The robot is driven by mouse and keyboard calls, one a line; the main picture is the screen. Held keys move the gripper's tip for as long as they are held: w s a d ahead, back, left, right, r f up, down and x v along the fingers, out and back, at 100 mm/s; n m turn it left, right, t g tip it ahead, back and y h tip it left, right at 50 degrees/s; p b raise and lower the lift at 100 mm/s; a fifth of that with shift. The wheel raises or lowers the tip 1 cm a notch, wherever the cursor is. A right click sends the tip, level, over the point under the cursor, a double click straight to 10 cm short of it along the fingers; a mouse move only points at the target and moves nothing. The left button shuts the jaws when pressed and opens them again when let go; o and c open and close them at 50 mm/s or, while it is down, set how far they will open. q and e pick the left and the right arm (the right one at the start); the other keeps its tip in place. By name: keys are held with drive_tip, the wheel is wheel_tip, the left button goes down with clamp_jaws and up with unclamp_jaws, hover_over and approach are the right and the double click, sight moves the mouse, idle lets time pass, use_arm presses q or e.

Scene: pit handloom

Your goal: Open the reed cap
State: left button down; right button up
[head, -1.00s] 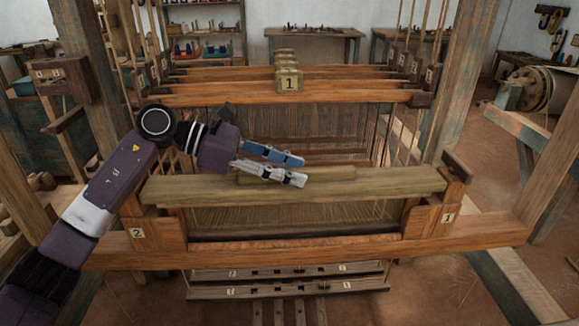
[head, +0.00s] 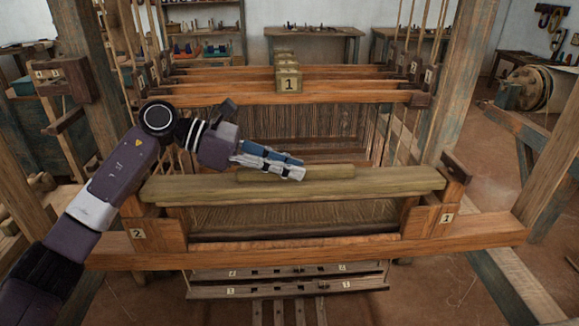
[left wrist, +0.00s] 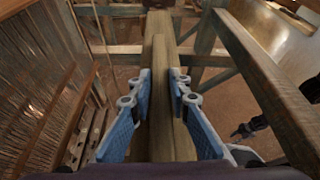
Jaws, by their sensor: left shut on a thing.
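The reed cap (head: 390,182) is a long greenish wooden beam lying level across the front of the loom. A raised rounded grip bar (head: 335,173) runs along its middle. My left gripper (head: 302,166) comes in from the left and is shut on this bar. In the left wrist view its blue pads (left wrist: 160,78) lie on either side of the bar (left wrist: 161,50), and the cap (left wrist: 188,55) runs away beneath. The fingers hide part of the bar. A small dark jointed piece at the right of the left wrist view looks like my right gripper (left wrist: 243,131); its jaws are unclear.
Slotted treadle-like boards (head: 290,288) hang below the front beam (head: 300,250). Frame posts rise at both sides.

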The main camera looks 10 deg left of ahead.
use_arm(q)
drive_tip(key=shift+w+a+r+n+g+p, duration=0.15)
drive_tip(key=shift+w+r+n+g+p, duration=0.45)
drive_tip(key=shift+w+n, duration=0.3)
drive_tip(key=shift+w+a+r+n+g+h+p, duration=0.15)
drive_tip(key=shift+w+n+g+h, duration=0.1)
drive_tip(key=shift+w+n+g, duration=0.25)
drive_tip(key=shift+w+a+f+n+g+h+p, duration=0.15)
drive_tip(key=shift+w+n+g+h, duration=0.15)
drive_tip(key=shift+n, duration=0.3)
drive_tip(key=shift+d+r, duration=0.1)
